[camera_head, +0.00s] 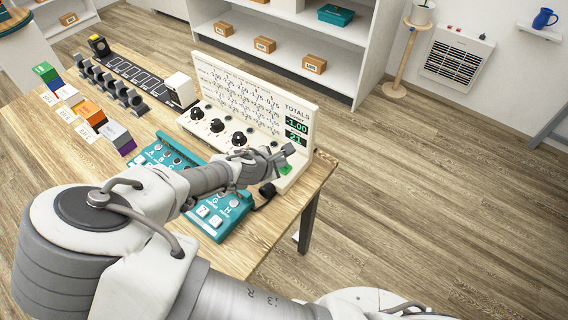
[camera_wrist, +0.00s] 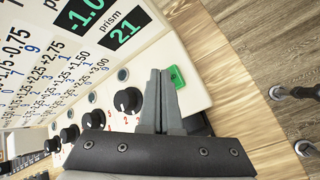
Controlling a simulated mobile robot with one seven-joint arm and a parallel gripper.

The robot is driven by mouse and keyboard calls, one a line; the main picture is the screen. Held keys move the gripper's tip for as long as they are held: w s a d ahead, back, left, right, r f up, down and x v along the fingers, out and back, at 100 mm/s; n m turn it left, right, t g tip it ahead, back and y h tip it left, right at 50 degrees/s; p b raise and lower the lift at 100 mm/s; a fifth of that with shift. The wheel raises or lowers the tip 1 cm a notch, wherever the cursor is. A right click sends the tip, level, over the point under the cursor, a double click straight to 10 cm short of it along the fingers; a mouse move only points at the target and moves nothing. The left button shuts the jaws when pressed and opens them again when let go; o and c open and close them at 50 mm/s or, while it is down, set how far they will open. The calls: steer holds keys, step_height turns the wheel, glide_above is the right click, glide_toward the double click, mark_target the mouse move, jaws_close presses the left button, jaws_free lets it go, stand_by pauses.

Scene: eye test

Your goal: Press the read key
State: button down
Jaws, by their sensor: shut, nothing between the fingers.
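A white console (camera_head: 250,97) with dials stands at the right end of the wooden table; its panel also fills the upper left of the wrist view (camera_wrist: 60,60). A green key (camera_head: 285,170) sits at its lower right corner; I cannot read a label on it. In the wrist view the green key (camera_wrist: 177,77) shows just right of the fingertips, partly hidden by a finger. My gripper (camera_head: 287,151) is shut and empty, with its tips over the console's right end. In the wrist view my gripper (camera_wrist: 160,73) points at the panel beside the key. Whether it touches is unclear.
A teal keypad (camera_head: 222,212) lies in front of the console, partly under my arm. Black dials (camera_head: 217,125) line the console. A white box (camera_head: 180,88), a lens rack (camera_head: 112,84) and colored blocks (camera_head: 88,110) stand at left. The table's right edge is close.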

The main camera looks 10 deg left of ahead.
mark_target(281, 169)
step_height(281, 169, up, 6)
steer(key=p, duration=0.5)
stand_by(0.9)
